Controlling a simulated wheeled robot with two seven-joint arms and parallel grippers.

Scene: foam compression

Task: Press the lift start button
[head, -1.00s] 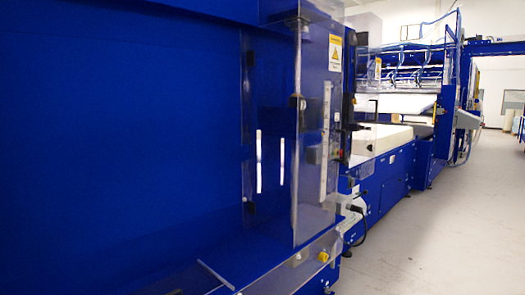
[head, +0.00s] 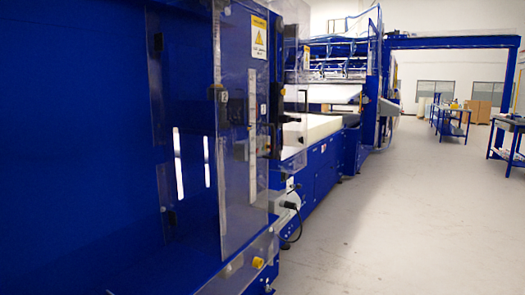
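A large blue machine (head: 75,120) fills the left of the head view, very close to me. Its clear guard panel (head: 235,180) stands upright at the machine's near corner. A small control box (head: 240,149) shows on the machine behind the clear panel; its buttons are too small to tell apart. A yellow knob (head: 258,262) sits low on the machine's frame. I cannot tell which part, if any, is the lift start button. Neither of my grippers is in view.
A conveyor with white foam (head: 310,128) runs back from the machine. A blue overhead beam (head: 450,42) spans the far aisle. Blue worktables (head: 452,122) stand at the right, with cardboard boxes (head: 478,110) beyond. The grey floor (head: 400,220) at the right is clear.

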